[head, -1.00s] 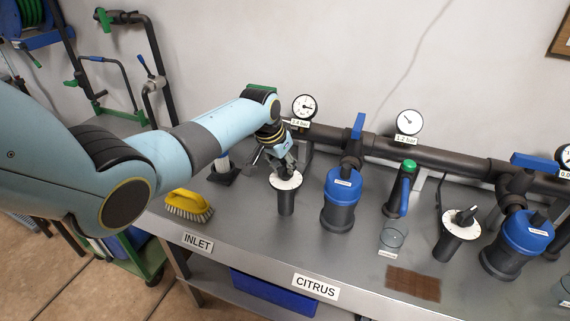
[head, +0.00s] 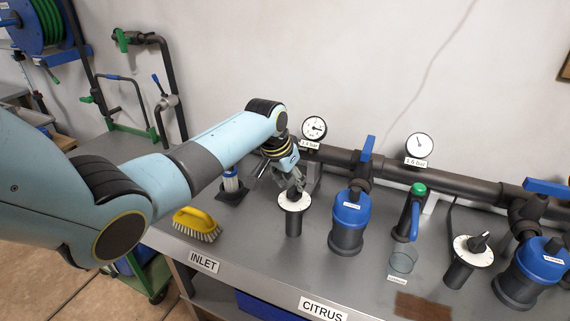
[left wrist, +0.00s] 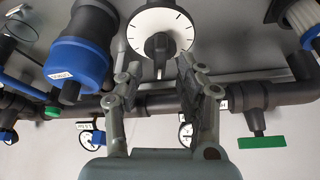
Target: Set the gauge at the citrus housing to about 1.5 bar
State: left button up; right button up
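A dial with a white scale disc and dark knob (head: 293,202) stands on a black post behind the INLET and CITRUS labels. It also shows in the left wrist view (left wrist: 160,38). My left gripper (head: 293,188) is over this dial; in the wrist view its two fingers (left wrist: 154,68) are spread on either side of the knob, with gaps visible. The blue CITRUS housing (head: 350,212) stands to the right of the dial. A round gauge (head: 314,128) with a bar tag is on the pipe behind the dial. A second gauge (head: 419,146) is farther right. My right gripper is out of view.
A yellow brush (head: 197,224) lies left of the dial. A blue valve handle (head: 367,148) rises above the pipe. A green-topped valve (head: 417,190), a clear cup (head: 402,260) and a second white dial (head: 472,248) stand to the right. Bare bench lies in front of the dial.

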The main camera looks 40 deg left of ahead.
pick_arm(q)
jog(key=v, duration=0.9)
jog(key=shift+r, duration=0.15)
notch_tip(320, 180, up, 3)
jog(key=p, duration=0.4)
dwell(0.4)
